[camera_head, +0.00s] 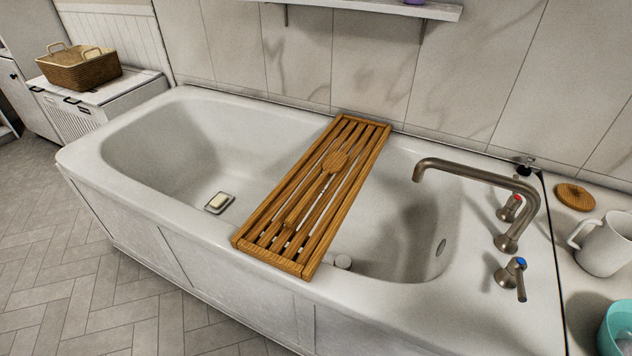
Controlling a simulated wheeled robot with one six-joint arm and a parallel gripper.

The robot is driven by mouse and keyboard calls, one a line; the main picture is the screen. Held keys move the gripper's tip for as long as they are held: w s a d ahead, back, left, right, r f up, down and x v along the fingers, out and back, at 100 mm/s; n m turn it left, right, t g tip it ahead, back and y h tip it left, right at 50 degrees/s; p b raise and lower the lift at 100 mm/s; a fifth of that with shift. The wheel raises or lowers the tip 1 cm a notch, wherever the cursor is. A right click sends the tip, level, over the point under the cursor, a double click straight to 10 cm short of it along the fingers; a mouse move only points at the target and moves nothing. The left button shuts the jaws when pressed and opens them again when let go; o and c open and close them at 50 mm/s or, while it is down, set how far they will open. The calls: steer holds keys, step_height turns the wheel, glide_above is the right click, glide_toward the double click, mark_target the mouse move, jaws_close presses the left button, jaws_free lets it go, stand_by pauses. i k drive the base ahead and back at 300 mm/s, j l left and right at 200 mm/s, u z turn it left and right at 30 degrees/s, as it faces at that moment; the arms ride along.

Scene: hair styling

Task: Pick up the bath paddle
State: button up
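The bath paddle (334,162) is a wooden brush-like piece with an oval head and a long handle. It lies on the slatted wooden bath tray (265,214), its head toward the wall and its handle toward the tub's near side. The tray rests across the white bathtub (185,241), from rim to rim. The paddle's colour is close to that of the slats, so its handle end is hard to tell from them. My gripper is not in view.
A soap dish with soap (217,202) sits inside the tub. The faucet (480,177) and its handles stand at the right rim. A white mug (602,243), a teal cup (617,325) and a round wooden piece (575,197) are at far right. A wall shelf (370,9) is above. The floor at left is clear.

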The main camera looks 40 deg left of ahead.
mark_target(334, 163)
steer(key=u, duration=1.6)
steer(key=z, duration=1.9)
steer(key=u, duration=1.95)
steer(key=j, duration=0.55)
steer(key=i+j, duration=0.15)
steer(key=j, duration=0.45)
